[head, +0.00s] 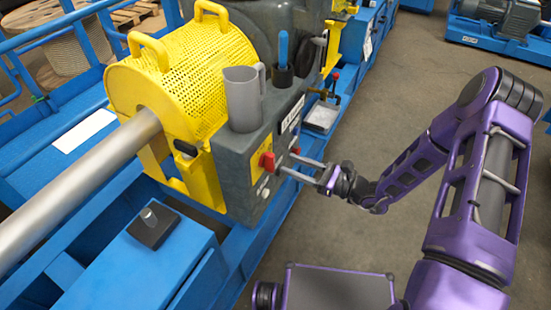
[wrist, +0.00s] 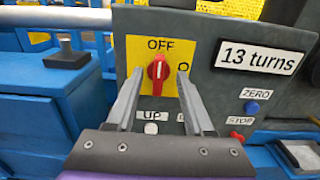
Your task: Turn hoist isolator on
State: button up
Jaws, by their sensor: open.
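The hoist isolator is a red rotary knob (wrist: 158,72) on a yellow plate (wrist: 137,48) on the front of a grey control box. Its white mark points up at the word OFF. To its right is a label starting with O, partly hidden by a finger. The knob also shows in the head view (head: 266,161). My gripper (wrist: 160,74) is open and empty, its fingers to the left and right of the knob in the wrist view. In the head view, my gripper (head: 287,163) has its fingertips close to the knob; I cannot tell whether they touch it.
Below the knob are a white UP button (wrist: 151,129) and another button mostly hidden. To the right are a "13 turns" label (wrist: 260,58), a blue ZERO button (wrist: 252,107) and a red STOP button (wrist: 236,135). A grey jug (head: 243,98) stands on the box.

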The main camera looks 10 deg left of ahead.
aim_at(274, 158)
jog(key=x, duration=0.6)
grip_shut()
